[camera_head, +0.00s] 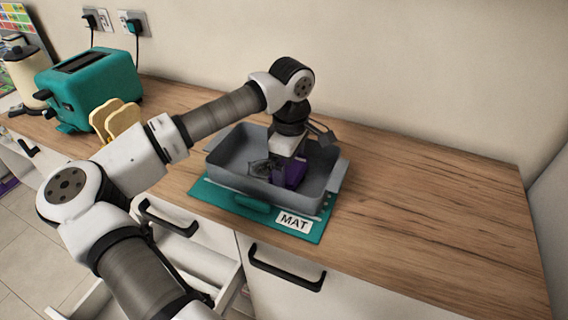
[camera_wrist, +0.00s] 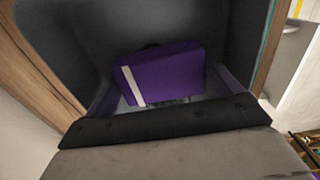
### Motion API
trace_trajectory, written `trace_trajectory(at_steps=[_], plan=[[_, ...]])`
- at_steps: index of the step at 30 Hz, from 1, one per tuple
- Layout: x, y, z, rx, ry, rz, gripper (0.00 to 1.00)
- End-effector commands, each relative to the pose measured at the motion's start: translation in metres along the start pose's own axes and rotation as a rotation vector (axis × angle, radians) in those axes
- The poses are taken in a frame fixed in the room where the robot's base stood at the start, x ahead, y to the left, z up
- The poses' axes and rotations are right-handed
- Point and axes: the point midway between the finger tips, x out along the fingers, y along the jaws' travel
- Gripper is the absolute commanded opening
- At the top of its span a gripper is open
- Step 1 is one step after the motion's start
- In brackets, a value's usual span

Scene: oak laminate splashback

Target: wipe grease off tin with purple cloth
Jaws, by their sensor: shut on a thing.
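The grey tin (camera_head: 240,178) is a rectangular pan standing on a teal mat (camera_head: 318,232) with a white "MAT" label. A dark grease patch (camera_head: 261,167) shows on the tin's floor, left of the cloth. The purple cloth (camera_head: 290,175) is a folded block with a pale stripe, clear in the wrist view (camera_wrist: 165,75). My gripper (camera_head: 288,160) points down inside the tin and is shut on the cloth. The cloth is low in the tin; I cannot tell whether it touches the floor. The tin's dark inside (camera_wrist: 60,50) surrounds the cloth in the wrist view.
A teal toaster (camera_head: 90,80) and bread slices (camera_head: 112,118) stand on the counter at the left, near a cream jug (camera_head: 22,72). A drawer (camera_head: 205,262) is open below the front edge. The wooden counter (camera_head: 440,200) right of the tin is clear.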

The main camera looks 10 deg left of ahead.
Motion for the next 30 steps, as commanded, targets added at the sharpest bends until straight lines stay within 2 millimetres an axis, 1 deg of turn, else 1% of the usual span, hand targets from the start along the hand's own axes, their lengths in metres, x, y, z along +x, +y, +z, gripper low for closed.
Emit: trace_trajectory(at_steps=[7,15,22,30], plan=[[0.001,0.000,0.007,0.002,0.000,0.000,0.72],[0.003,0.000,0.021,0.001,0.000,0.000,0.72],[0.003,0.000,0.026,0.002,-0.002,-0.001,0.72],[0.002,0.000,0.041,0.003,-0.002,-0.002,0.72]])
